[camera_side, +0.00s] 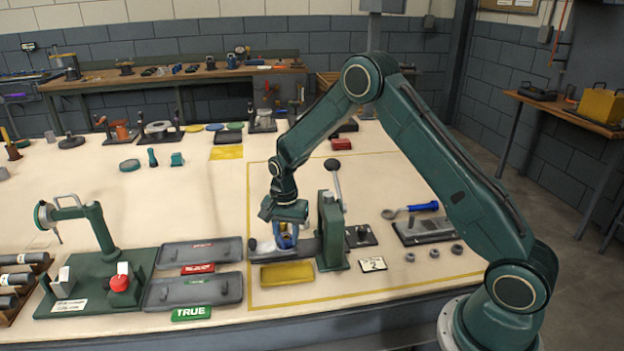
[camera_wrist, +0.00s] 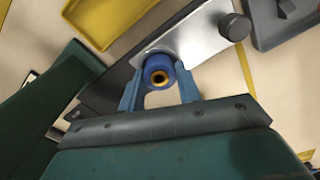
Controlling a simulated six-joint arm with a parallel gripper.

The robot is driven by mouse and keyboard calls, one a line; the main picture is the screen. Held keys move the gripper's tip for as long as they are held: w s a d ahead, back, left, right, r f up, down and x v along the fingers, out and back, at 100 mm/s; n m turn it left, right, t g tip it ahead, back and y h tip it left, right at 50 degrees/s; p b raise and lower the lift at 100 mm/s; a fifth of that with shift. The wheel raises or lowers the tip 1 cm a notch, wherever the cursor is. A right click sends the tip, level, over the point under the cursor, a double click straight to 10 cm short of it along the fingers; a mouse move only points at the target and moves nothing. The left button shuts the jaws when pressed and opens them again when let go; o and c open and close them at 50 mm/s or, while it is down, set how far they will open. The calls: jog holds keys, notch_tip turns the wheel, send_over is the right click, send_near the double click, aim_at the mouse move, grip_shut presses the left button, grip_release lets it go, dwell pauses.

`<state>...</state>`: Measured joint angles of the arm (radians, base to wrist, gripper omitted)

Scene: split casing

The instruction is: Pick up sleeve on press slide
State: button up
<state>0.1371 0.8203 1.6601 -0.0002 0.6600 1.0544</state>
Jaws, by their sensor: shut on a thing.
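The sleeve (camera_wrist: 157,67) is a short blue cylinder with a brass-coloured ring in its bore. In the wrist view it stands at the edge of the bright metal press slide (camera_wrist: 207,33), between the blue fingers of my gripper (camera_wrist: 158,86). The fingers are shut on it from both sides. I cannot tell whether it still touches the slide. In the side view my gripper (camera_side: 287,240) points down over the slide, just left of the green press (camera_side: 331,232) with its black-knobbed lever. The fingers largely hide the sleeve there.
A yellow tray (camera_side: 287,274) lies in front of the slide. Grey trays (camera_side: 200,252) lie to the left, beside red and green labels. A black knob (camera_wrist: 235,27) ends the slide. A dark block with a blue-handled tool (camera_side: 423,206) and several small rings lie to the right.

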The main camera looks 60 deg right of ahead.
aim_at(286, 236)
jog(key=shift+r, duration=0.2)
notch_tip(286, 236, up, 20)
jog(key=shift+f, duration=0.15)
dwell(0.6)
dwell(0.5)
